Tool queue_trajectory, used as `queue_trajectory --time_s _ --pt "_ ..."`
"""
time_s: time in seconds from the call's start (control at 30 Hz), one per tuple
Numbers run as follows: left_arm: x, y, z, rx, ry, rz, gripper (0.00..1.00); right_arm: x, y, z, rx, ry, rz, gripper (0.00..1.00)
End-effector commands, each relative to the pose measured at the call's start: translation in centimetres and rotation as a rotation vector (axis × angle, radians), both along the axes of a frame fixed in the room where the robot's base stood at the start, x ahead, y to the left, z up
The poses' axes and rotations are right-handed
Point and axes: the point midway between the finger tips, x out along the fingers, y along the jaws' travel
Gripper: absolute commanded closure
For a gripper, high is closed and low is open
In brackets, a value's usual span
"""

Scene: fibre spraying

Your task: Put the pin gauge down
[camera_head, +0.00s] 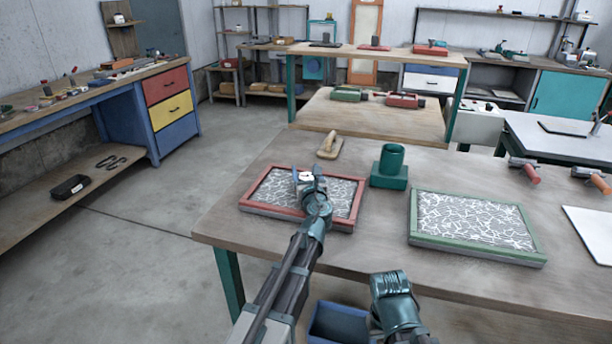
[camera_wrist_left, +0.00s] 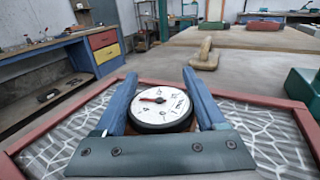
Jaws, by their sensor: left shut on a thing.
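The pin gauge (camera_wrist_left: 160,108) has a round white dial with a black rim and a red mark. It sits between the blue fingers of my left gripper (camera_wrist_left: 160,100), which is shut on it. In the head view my left gripper (camera_head: 307,177) and the pale gauge are over the red-framed panel (camera_head: 345,222), whose surface carries white strands. The red frame also shows in the wrist view (camera_wrist_left: 52,110). I cannot tell whether the gauge touches the panel. The fingers of my right gripper are not visible.
A green-framed panel (camera_head: 475,258) lies to the right on the same table (camera_head: 380,250). A green cup-like holder (camera_head: 390,167) and a wooden-handled float (camera_head: 330,146) stand behind. A white sheet (camera_head: 592,232) lies at the right. Bare table separates the two panels.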

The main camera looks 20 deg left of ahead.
Motion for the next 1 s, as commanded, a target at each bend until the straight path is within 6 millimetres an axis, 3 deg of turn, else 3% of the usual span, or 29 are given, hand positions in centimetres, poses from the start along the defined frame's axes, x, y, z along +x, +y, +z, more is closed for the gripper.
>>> queue_trajectory --time_s 0.2,0.23,0.37,0.7,1.0 --pt "0.0 0.0 -0.4 0.000 0.000 0.000 0.99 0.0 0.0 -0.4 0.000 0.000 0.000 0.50" --pt "0.0 0.0 -0.3 0.000 0.000 0.000 0.26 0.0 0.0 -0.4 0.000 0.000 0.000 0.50" --pt "0.0 0.0 -0.2 0.000 0.000 0.000 0.02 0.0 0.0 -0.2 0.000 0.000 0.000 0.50" --pt "0.0 0.0 0.3 0.000 0.000 0.000 0.00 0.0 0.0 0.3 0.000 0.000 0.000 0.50" --pt "-5.6 -2.4 0.1 0.000 0.000 -0.003 0.00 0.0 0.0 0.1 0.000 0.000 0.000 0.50"
